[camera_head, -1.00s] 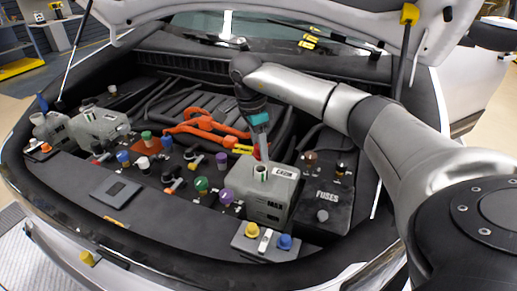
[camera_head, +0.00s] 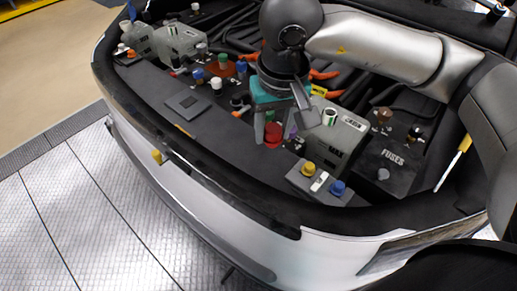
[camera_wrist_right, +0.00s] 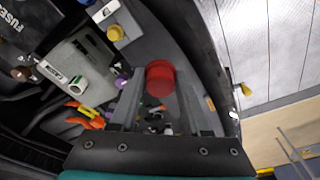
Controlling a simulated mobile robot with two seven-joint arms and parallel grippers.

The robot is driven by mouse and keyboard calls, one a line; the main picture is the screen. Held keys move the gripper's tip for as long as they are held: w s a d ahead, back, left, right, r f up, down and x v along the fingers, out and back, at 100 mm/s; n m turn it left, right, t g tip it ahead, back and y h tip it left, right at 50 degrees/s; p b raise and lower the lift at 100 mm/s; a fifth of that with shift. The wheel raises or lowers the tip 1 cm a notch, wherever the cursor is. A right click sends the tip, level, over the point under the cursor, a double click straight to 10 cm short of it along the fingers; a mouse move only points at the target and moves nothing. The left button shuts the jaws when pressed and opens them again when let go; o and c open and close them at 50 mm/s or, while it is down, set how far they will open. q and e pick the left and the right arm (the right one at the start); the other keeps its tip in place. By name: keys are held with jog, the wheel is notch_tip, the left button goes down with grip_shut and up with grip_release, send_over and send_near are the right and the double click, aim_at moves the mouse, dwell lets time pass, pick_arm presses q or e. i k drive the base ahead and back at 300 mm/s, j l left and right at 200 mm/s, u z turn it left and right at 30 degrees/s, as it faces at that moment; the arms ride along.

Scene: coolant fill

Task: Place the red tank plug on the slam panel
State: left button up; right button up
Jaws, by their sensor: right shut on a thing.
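The red tank plug (camera_head: 273,133) is between the fingers of my right gripper (camera_head: 274,124), which is shut on it. The plug also shows in the right wrist view (camera_wrist_right: 160,77). My right gripper (camera_wrist_right: 160,104) points down at the front of the engine bay, over or near the slam panel (camera_head: 222,132), the dark strip along the front edge. I cannot tell whether the plug touches the panel. The grey coolant tank (camera_head: 342,140) stands just right of the gripper, its white-rimmed filler neck (camera_head: 329,117) uncovered. My left gripper is not in view.
A block with a yellow cap (camera_head: 308,168) and a blue cap (camera_head: 338,187) sits right of the plug. A square dark plate (camera_head: 187,104) lies on the panel to the left. Several coloured caps stand behind. The panel's front edge is close.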

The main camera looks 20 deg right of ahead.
aim_at(253, 159)
jog(key=j+z, duration=0.3)
jog(key=j, duration=0.3)
jog(key=j+z, duration=0.35)
jog(key=j, duration=0.3)
jog(key=i+j+z, duration=0.4)
jog(key=i, duration=0.1)
